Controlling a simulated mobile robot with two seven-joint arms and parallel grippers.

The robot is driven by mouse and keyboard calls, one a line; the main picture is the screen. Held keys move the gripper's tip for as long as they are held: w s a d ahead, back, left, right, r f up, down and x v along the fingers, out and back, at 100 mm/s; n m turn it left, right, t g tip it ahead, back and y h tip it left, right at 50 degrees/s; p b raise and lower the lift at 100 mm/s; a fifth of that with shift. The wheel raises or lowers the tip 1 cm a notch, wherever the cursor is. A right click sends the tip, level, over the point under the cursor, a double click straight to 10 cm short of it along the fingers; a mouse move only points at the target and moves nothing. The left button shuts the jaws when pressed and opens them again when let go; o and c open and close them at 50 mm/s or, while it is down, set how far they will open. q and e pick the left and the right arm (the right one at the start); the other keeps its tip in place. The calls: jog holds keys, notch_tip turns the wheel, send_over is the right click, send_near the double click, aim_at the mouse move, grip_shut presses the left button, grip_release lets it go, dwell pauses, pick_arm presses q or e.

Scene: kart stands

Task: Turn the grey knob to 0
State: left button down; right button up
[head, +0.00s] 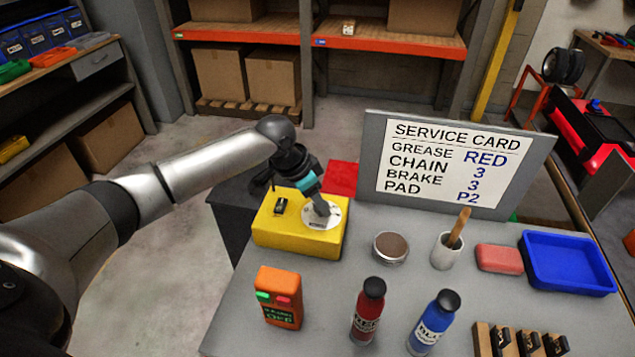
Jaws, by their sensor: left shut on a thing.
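A yellow box (290,238) stands at the left end of the grey table, with a round white dial plate (334,214) on its top right. My left arm comes in from the left, and my left gripper (318,205) points down over the dial, shut on the grey knob. The gripper hides most of the knob, so I cannot read which mark it points to. The dial's markings are too small to read. A small black switch (280,206) sits on the box, left of the dial. My right gripper is not in view.
An orange handheld meter (279,298), a red bottle (368,312) and a blue bottle (433,322) stand in front. A round tin (390,247), a cup with a brush (446,251), a red block (499,258) and a blue tray (530,262) lie right. A service card (455,162) stands behind.

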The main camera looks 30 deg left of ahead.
pick_arm(q)
jog(key=n+p, duration=0.2)
jog(key=p, duration=0.1)
jog(key=n+y+p, duration=0.1)
jog(key=n+p, duration=0.1)
jog(key=p, duration=0.2)
jog(key=n+y+p, duration=0.1)
jog(key=n+p, duration=0.1)
jog(key=p, duration=0.1)
jog(key=shift+s+d+r+n+t+p, duration=0.15)
jog(key=shift+d+r+n+t+p, duration=0.1)
jog(key=shift+d+n+t+p, duration=0.15)
jog(key=shift+f+n+y+p, duration=0.2)
jog(key=shift+n+y+p, duration=0.5)
jog(key=shift+n+p, duration=0.6)
jog(key=shift+c, duration=1.9)
grip_release()
jog(key=shift+s+r, duration=0.1)
jog(key=shift+r, duration=0.45)
jog(key=p+v, duration=0.2)
jog(key=v, duration=1.2)
